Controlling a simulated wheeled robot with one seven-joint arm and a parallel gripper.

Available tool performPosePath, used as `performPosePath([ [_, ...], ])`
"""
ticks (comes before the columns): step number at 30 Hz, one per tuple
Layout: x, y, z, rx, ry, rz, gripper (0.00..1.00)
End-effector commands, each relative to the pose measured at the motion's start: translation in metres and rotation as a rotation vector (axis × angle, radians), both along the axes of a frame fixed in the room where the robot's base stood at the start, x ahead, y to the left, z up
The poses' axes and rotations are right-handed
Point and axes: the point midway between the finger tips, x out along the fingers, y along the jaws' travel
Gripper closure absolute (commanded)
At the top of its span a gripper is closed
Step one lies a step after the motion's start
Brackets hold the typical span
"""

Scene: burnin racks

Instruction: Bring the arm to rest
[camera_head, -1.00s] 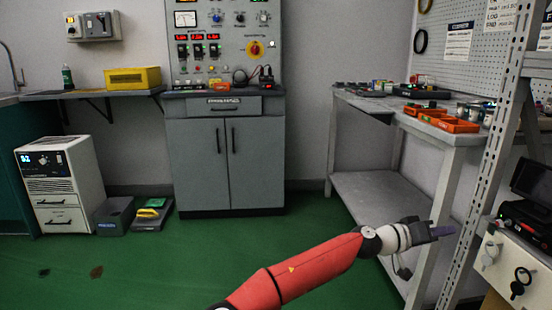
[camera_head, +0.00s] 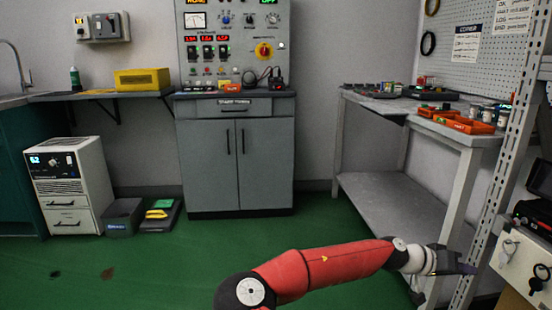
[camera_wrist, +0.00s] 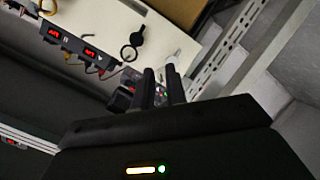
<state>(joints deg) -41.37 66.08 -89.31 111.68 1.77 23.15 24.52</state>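My arm (camera_head: 325,268) is red with a white wrist and reaches low across the front of the head view toward the right. My gripper (camera_head: 466,268) is at its end, close to the slotted metal upright at the right; it is small and dark there. In the wrist view the two dark fingers (camera_wrist: 160,76) stand a little apart with a narrow gap. Nothing clearly held shows between them. A cream panel with a black key-like knob lies beyond the fingertips.
The slotted upright (camera_head: 502,165) and the cream panel (camera_head: 522,269) are close to my gripper. A grey workbench (camera_head: 398,210) with orange bins (camera_head: 467,125) stands behind. A grey cabinet (camera_head: 238,165) and a white unit (camera_head: 68,180) stand farther back. Green floor (camera_head: 165,270) is open at left.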

Motion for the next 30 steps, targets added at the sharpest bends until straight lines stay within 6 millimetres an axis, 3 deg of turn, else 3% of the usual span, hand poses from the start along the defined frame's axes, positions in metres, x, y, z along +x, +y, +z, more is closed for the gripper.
performPosePath([
  [4, -0.024, -0.008, -0.033, 0.165, 0.007, -0.049, 0.86],
  [8, -0.047, 0.000, -0.069, 0.362, 0.017, -0.082, 0.86],
  [12, -0.068, 0.031, -0.103, 0.619, 0.028, -0.079, 0.86],
  [16, -0.078, 0.072, -0.112, 0.833, 0.030, -0.026, 0.86],
  [20, -0.085, 0.118, -0.100, 1.009, 0.028, 0.072, 0.86],
  [23, -0.092, 0.153, -0.079, 1.114, 0.021, 0.174, 0.86],
  [30, -0.123, 0.224, -0.007, 1.229, 0.012, 0.472, 0.86],
])
